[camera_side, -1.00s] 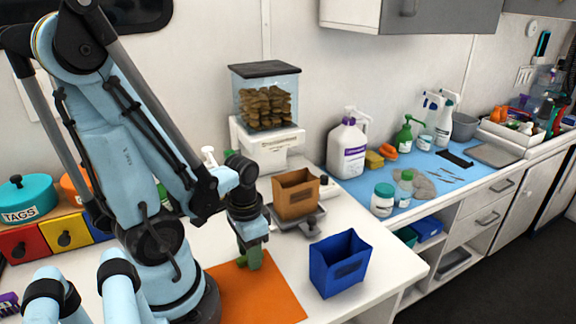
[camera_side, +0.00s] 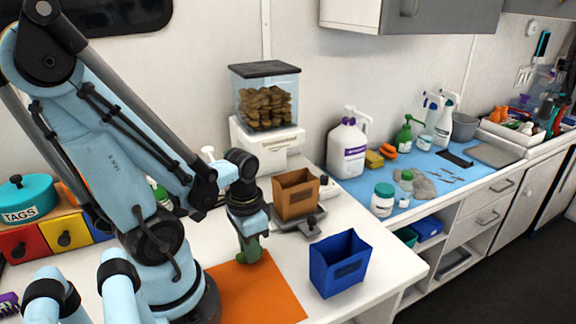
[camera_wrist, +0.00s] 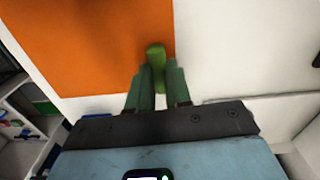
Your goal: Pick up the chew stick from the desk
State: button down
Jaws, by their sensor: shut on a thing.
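The chew stick (camera_wrist: 156,54) is a short green piece with a rounded end. In the wrist view it sits between my gripper's (camera_wrist: 157,74) two dark green fingers, and its end sticks out past them. My gripper is shut on it. In the side view my gripper (camera_side: 250,256) points down by the back edge of the orange mat (camera_side: 262,292) on the white desk (camera_side: 215,240). The stick is hard to tell from the green fingers there. I cannot tell whether it touches the desk.
A blue open bin (camera_side: 338,266) stands right of the mat. A brown open box (camera_side: 295,198) stands on a grey scale (camera_side: 305,222) behind it. A treat dispenser (camera_side: 266,100) is at the wall. Colored drawers (camera_side: 65,238) with a teal pot (camera_side: 28,197) are at left.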

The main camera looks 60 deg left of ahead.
jog(key=shift+r, duration=1.35)
jog(key=s+d+r, duration=0.2)
jog(key=d+r, duration=0.5)
jog(key=d, duration=0.4)
jog(key=shift+d, duration=0.25)
